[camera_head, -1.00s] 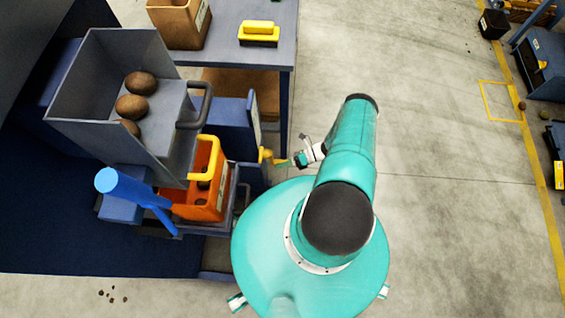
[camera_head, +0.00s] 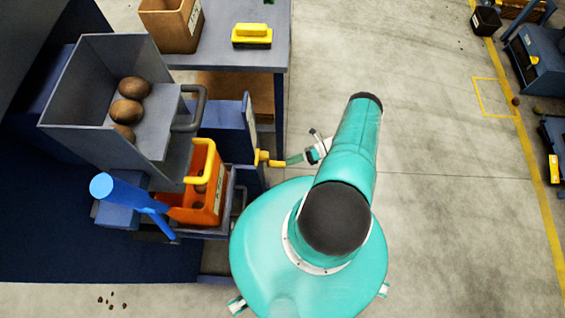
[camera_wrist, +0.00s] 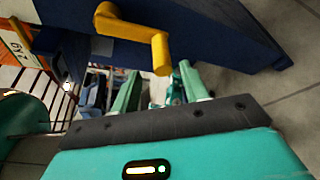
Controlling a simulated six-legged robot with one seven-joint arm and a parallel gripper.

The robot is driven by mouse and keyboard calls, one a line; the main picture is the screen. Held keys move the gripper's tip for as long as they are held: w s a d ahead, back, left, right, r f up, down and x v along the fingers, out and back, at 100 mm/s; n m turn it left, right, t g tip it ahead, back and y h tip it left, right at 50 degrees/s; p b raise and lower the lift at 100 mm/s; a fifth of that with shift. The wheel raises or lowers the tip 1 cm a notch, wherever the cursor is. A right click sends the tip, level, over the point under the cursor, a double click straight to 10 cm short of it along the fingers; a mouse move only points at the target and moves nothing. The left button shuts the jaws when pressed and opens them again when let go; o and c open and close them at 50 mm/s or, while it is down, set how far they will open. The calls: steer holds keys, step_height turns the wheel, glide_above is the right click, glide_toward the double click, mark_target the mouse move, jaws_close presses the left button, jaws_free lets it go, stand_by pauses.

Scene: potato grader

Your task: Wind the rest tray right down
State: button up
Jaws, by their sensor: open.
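A yellow crank (camera_head: 270,159) sticks out from the side of the blue machine, right of the orange crate. It also shows close up in the wrist view (camera_wrist: 130,27), with its grip bent toward my fingers. My gripper (camera_head: 289,159) is just right of the crank. In the wrist view my open gripper (camera_wrist: 158,78) has its fingertips spread either side of the grip's end, with no clear hold on it. What seems to be the rest tray (camera_head: 225,222) is the grey ledge under the orange crate (camera_head: 208,208); much of it is hidden.
A grey hopper (camera_head: 75,85) with several potatoes (camera_head: 127,112) stands above left, beside a blue lever (camera_head: 125,190). A bench (camera_head: 225,55) behind holds a brown box (camera_head: 170,25) and a yellow brush (camera_head: 252,35). Open floor lies to the right.

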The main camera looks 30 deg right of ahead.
steer(key=v, duration=0.7)
steer(key=shift+d, duration=0.2)
